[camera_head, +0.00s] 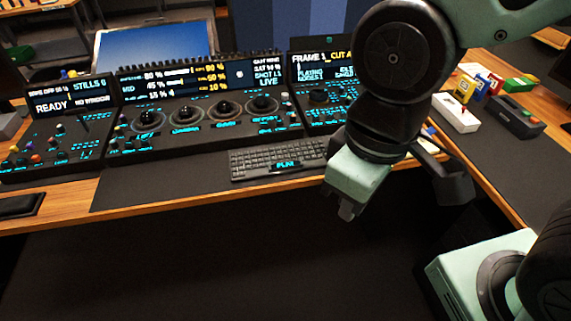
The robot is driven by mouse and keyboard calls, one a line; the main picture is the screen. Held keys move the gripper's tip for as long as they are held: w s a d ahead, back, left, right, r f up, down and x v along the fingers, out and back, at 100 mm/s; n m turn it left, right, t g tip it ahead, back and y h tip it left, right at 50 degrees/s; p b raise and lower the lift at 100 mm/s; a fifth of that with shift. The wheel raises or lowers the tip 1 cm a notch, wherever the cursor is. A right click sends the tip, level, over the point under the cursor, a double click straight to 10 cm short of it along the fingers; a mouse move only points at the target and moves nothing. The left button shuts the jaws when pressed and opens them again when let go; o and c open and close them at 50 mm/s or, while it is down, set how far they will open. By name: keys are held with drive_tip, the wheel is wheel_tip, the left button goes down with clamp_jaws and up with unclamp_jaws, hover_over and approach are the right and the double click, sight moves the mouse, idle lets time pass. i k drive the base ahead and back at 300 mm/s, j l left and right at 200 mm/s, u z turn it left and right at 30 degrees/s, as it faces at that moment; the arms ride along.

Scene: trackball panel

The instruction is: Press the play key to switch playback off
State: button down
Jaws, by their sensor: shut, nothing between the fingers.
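The control panel (200,143) stands along the back of the desk, with lit screens and several dark trackballs. A black keyboard (272,157) lies in front of it. Cyan lettering that looks like "PLAY" (285,164) shows at the keyboard's front middle, marking what looks like the play key. The right screen (320,68) shows "FRAME 1", "CUT A" and a word like "PLAYING". My gripper (347,211) is shut and empty, pointing down in front of the desk edge, to the right of and nearer than the lettering. My arm hides the right part of the panel.
A dark mat (150,191) covers the desk in front of the panel. A black pad (20,205) lies at the left. A white box (456,113), a dark device (518,118) and several coloured blocks sit at the right. The space before the desk is open.

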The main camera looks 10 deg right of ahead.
sight(286, 166)
drive_tip(key=i+j+z, duration=0.15)
drive_tip(key=z, duration=0.2)
drive_tip(key=i+j+z, duration=0.1)
drive_tip(key=z, duration=0.25)
drive_tip(key=i+j+z, duration=0.1)
drive_tip(key=j+z, duration=0.25)
drive_tip(key=l, duration=0.1)
